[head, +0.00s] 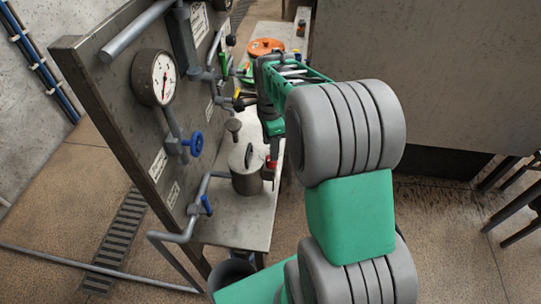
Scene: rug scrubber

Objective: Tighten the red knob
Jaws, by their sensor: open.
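A small red knob (270,164) shows at the right side of a grey metal canister (246,182) standing on the bench. My gripper (273,151) points down just above the red knob, with its fingers close to it. The fingers are small and partly hidden in this view. I cannot tell whether they touch the knob or sit around it. The gripper is open.
A metal panel (110,90) on the left carries a pressure gauge (154,77), pipes and a blue valve wheel (193,143). An orange round item (266,46) lies farther back on the bench (235,232). A dark bucket (232,272) stands below.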

